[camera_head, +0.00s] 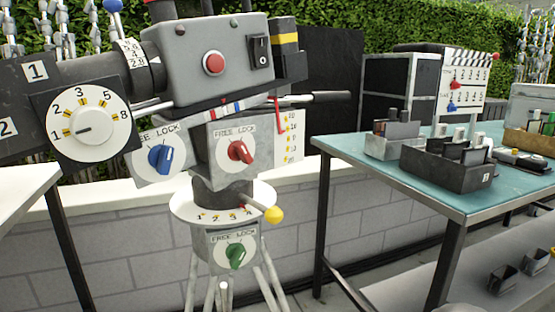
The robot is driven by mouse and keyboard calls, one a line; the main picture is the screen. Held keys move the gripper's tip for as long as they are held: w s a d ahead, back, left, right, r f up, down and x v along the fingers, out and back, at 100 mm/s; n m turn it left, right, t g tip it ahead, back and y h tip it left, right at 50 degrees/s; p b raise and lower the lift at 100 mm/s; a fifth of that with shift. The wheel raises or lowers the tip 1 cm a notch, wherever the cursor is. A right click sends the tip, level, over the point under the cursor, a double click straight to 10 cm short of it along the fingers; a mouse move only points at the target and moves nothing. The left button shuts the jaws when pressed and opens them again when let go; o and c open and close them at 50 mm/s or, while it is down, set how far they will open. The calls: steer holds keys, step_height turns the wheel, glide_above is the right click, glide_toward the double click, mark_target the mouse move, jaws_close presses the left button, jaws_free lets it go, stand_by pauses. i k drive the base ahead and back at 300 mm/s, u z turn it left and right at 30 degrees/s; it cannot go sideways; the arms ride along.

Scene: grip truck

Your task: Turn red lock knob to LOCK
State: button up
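The red lock knob (240,152) sits on a round white dial with FREE at upper left and LOCK at upper right. The dial is on the grey head block under the camera body. The knob's bar appears tilted from upper left, on the FREE side, to lower right; its pointer mark is too small to make out. A blue knob (161,159) sits on a similar FREE/LOCK plate to its left. A green knob (236,255) sits on another FREE/LOCK dial below. My gripper is not in view, so nothing is seen touching the red knob.
A yellow-tipped lever (273,214) sticks out right from the numbered white ring (193,212) below the red knob. A black handle (326,97) juts right above. A teal-topped table (446,196) with bins stands at right. A white table edge (30,182) is at left.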

mark_target(238, 151)
steer(key=u, duration=0.5)
steer(key=k, duration=0.65)
steer(key=u, duration=0.25)
